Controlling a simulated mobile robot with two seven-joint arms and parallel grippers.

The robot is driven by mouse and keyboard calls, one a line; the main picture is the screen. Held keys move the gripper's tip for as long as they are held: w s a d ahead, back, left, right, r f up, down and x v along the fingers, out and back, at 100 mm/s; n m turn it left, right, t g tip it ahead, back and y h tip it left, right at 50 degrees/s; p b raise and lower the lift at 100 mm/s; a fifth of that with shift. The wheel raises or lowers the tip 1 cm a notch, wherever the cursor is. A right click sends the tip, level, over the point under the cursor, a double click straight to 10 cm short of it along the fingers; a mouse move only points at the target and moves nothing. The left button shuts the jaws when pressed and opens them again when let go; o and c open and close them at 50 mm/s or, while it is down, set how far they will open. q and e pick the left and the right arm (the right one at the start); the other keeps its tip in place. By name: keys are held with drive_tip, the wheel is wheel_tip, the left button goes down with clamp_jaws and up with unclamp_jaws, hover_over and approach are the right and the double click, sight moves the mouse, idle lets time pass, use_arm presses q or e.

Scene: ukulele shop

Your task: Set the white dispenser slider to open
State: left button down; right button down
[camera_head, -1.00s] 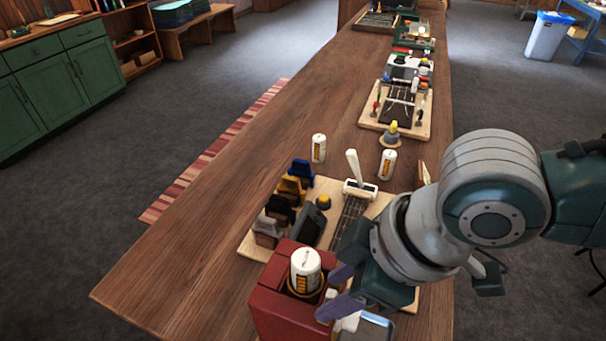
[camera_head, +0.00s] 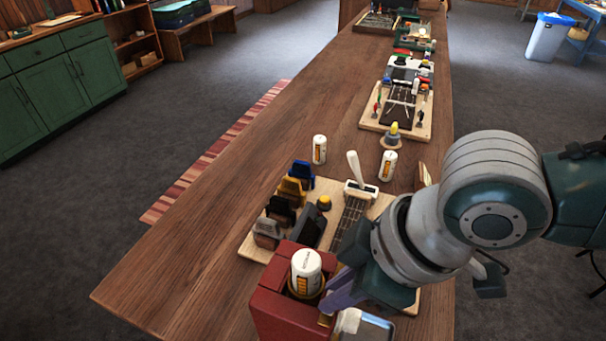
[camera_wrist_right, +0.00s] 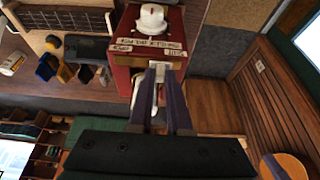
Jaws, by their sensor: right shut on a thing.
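The dispenser is a red box (camera_head: 275,300) at the near end of the workbench, with a white labelled canister (camera_head: 306,270) upright in its top. In the right wrist view the red box (camera_wrist_right: 125,55) has small paper labels, too small to read. A small white slider (camera_wrist_right: 159,74) shows on its face there, between my right fingertips. My right gripper (camera_head: 330,308) is shut on the slider, its purple fingers against the side of the box; it also shows in the right wrist view (camera_wrist_right: 159,82). The slider's exact position along its track is hidden. My left gripper is out of view.
Behind the box lies a wooden board (camera_head: 335,188) with coloured clips and a white-handled tool (camera_head: 355,170). Two white canisters stand on the bench, one on the left (camera_head: 319,149) and one on the right (camera_head: 387,165). The bench's left side is clear.

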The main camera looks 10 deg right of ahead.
sight(332, 275)
idle(0.7)
drive_tip(key=shift+w, duration=0.1)
drive_tip(key=w+d+b, duration=0.1)
drive_tip(key=w+d, duration=0.1)
drive_tip(key=w, duration=0.1)
drive_tip(key=shift+f+b, duration=0.1)
drive_tip(key=shift+b, duration=0.3)
drive_tip(key=shift+d, duration=0.15)
drive_tip(key=c, duration=0.9)
unclamp_jaws()
drive_tip(key=shift+w, duration=0.1)
drive_tip(key=shift+o, duration=0.2)
drive_tip(key=v, duration=1)
drive_tip(key=shift+b, duration=0.35)
